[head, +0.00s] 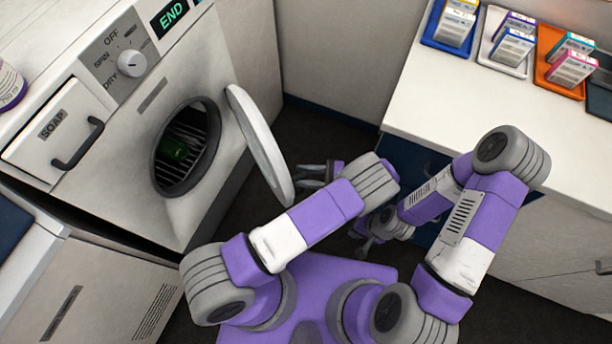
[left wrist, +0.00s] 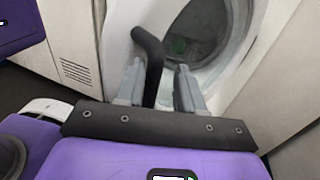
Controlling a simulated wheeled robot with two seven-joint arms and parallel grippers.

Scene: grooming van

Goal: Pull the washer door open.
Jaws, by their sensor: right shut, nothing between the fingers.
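The washer (head: 125,165) stands at the left, its round dark opening uncovered. Its white round door (head: 262,140) is swung out to the right of the opening, seen nearly edge-on. My left gripper (head: 306,175) is just right of the door, low down. In the left wrist view, the black door handle (left wrist: 149,60) runs between the spread fingers of my left gripper (left wrist: 160,80), closer to the left finger. The head view hides the handle. My right gripper (head: 363,241) is shut and empty, away from the washer, partly behind my arm.
Something green (head: 173,148) is inside the drum. A soap drawer (head: 52,128) is at the washer's left. A white counter (head: 445,90) at the right holds coloured trays with small boxes. Dark floor (head: 330,135) shows between washer and counter.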

